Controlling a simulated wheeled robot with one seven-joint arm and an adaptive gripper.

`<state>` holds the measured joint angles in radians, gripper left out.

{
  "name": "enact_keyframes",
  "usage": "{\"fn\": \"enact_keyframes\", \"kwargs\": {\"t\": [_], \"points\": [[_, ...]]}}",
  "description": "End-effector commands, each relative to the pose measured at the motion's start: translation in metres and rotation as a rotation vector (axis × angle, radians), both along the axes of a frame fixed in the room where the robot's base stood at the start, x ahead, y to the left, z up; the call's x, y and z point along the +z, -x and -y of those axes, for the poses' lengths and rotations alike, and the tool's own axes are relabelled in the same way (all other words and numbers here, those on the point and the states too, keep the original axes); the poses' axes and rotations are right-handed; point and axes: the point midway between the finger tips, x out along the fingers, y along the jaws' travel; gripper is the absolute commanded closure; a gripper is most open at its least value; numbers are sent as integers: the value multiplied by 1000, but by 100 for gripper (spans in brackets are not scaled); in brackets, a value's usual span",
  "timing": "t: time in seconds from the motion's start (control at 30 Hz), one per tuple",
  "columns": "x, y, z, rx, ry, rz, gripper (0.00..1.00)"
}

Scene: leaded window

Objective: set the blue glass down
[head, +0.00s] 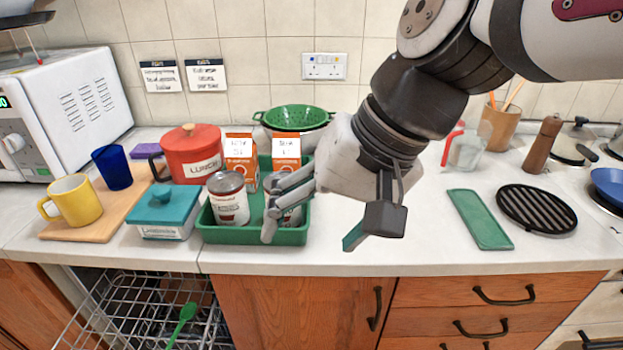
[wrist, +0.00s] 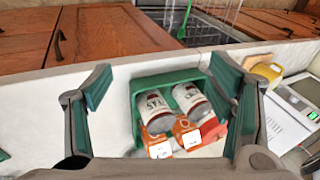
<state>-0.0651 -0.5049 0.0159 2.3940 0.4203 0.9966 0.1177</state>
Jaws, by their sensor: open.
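The blue glass (head: 112,167) stands upright at the left in the head view. It is on the wooden board (head: 92,222), behind and right of the yellow mug (head: 73,200). My gripper (head: 312,230) is well to the right of it, with the fingers spread at the right end of the green tray (head: 250,236). The wrist view also shows my gripper (wrist: 163,80) open, with nothing gripped between its fingers. The tray with its cans shows beyond the fingers there. I cannot make out the blue glass in the wrist view.
The tray holds cans (head: 229,198) and orange-and-white cartons (head: 241,160). A teal-lidded box (head: 163,212) and a red lunch canister (head: 191,155) stand between glass and tray. The dishwasher rack (head: 150,300) is pulled out below.

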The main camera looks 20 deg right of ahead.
Motion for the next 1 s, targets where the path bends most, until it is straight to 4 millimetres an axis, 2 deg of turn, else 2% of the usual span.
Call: {"fn": "enact_keyframes", "kwargs": {"t": [0.03,0.1,0.2,0.3,0.43,0.7,0.77,1.0], "points": [[-8,21,22,34,84,15,25],[-19,44,50,83,194,20,25],[-30,69,79,131,312,16,25],[-36,82,96,157,381,10,25],[-38,88,103,169,412,5,25],[-35,88,103,168,412,8,25],[-28,88,103,167,413,17,25],[22,89,104,151,427,98,25]]}}
